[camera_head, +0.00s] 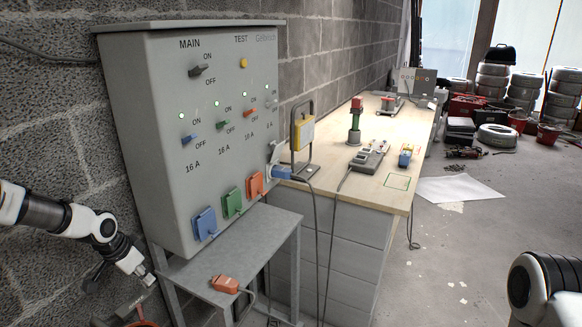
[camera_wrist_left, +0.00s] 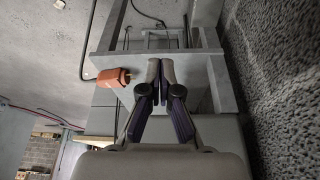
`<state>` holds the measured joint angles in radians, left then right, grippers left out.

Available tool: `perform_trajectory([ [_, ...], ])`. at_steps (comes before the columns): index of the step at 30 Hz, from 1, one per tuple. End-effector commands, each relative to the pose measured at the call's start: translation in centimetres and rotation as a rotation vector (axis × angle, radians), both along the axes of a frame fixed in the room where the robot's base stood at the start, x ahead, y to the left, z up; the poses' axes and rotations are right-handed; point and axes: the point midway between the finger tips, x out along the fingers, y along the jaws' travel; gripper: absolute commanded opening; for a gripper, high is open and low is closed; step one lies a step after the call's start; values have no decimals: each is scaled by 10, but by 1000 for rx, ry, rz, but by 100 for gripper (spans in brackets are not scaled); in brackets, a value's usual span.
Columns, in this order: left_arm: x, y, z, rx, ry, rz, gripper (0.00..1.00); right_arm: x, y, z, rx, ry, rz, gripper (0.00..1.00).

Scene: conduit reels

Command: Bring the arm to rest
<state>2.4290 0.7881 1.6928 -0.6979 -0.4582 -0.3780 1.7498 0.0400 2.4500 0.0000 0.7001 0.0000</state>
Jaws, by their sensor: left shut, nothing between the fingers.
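My left arm comes in from the left in the head view, with its left gripper (camera_head: 147,279) low beside the grey switch panel. In the left wrist view the left gripper (camera_wrist_left: 166,66) has its fingers together with nothing between them. The arm is in the air in front of the block wall. An orange plug (camera_head: 225,284) lies on the grey stand (camera_head: 262,226) below the panel, apart from the gripper; the orange plug also shows left of the fingers in the left wrist view (camera_wrist_left: 113,77). My right gripper is outside both views.
The switch panel (camera_head: 150,140) with levers and coloured sockets stands close to my left arm. A workbench (camera_head: 338,192) carries a meter, a lamp and a green-red post. A cable hangs down its front. Tyres (camera_head: 490,80) and red bins stand at the back right. The floor at right is mostly clear.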

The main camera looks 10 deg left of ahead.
Motion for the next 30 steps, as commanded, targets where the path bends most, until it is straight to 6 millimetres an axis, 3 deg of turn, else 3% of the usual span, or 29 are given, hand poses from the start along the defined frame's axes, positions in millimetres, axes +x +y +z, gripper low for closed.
perform_trajectory([
  [3,-13,-9,-23,36,87,-36,0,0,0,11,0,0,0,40],
  [5,-32,-29,-46,71,186,-97,0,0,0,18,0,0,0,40],
  [8,-84,-82,-89,77,358,-189,0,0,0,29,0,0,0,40],
  [12,-172,-161,-138,34,521,-207,0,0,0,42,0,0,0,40],
  [15,-241,-206,-157,13,597,-145,0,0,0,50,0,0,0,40],
  [18,-310,-238,-161,26,626,-7,0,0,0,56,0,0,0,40],
  [19,-322,-242,-159,36,611,48,0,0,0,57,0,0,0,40],
  [21,-327,-243,-155,55,535,176,0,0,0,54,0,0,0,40],
  [24,-315,-235,-150,62,418,324,0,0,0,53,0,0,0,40],
  [27,-297,-232,-151,54,337,383,0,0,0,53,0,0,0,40],
  [30,-295,-233,-151,49,331,396,0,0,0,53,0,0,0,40],
])
